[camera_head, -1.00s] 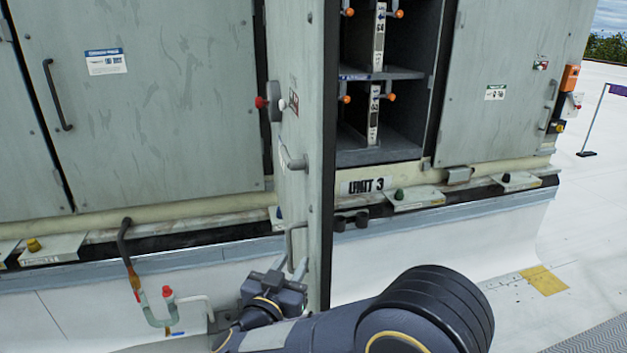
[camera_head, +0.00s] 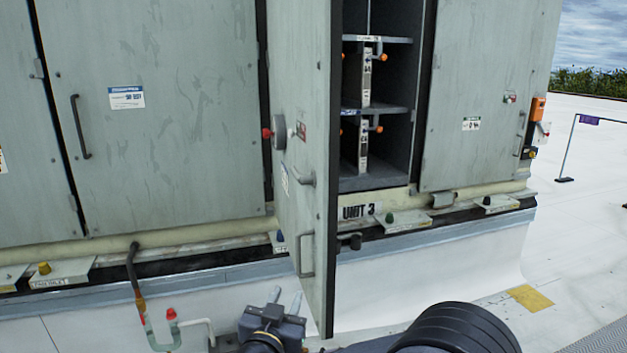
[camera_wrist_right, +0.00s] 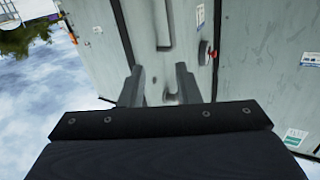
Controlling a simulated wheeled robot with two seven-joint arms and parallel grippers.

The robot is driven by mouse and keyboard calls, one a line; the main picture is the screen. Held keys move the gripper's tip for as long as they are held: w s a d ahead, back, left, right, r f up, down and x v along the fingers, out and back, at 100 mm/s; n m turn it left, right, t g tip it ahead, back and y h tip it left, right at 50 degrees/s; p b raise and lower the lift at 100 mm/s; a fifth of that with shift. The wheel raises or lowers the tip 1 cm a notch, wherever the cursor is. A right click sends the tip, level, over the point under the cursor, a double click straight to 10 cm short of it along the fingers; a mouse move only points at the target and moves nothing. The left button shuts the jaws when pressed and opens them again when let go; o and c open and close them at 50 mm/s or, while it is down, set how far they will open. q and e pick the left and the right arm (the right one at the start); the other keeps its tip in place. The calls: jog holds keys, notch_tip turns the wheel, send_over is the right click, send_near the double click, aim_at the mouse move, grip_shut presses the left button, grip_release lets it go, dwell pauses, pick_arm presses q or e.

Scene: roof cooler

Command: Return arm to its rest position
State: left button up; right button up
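My right gripper (camera_head: 286,297) is low in the middle of the head view, in front of the open cabinet door (camera_head: 306,130). Its two fingers stand apart with nothing between them. My right arm comes in from the bottom right. My left gripper is not in view.
The open bay (camera_head: 375,110) beside the door holds upright modules with orange knobs. A ledge with small boxes (camera_head: 400,219) runs along the base. A pipe with a red cap (camera_head: 171,314) stands left of the gripper.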

jog(key=w+d+r+g+y, duration=0.1)
jog(key=w+d+r+y, duration=0.1)
jog(key=d+r+y, duration=0.4)
jog(key=s+d+n+g+y, duration=0.2)
jog(key=s+d+g+y, duration=0.1)
jog(key=s+d, duration=0.55)
jog(key=s+d+f+g, duration=0.2)
jog(key=s+d+f, duration=0.1)
jog(key=s, duration=0.5)
jog(key=s+d+f+g+h, duration=0.1)
jog(key=s+d+f+g, duration=0.2)
jog(key=s, duration=0.5)
jog(key=s+d+f+g, duration=0.2)
jog(key=s+d+f, duration=0.3)
jog(key=s, duration=0.3)
jog(key=shift+d+f+m+g+h, duration=0.25)
jog(key=shift+f+m+g+h, duration=0.05)
jog(key=shift+f, duration=0.3)
jog(key=shift+w, duration=0.1)
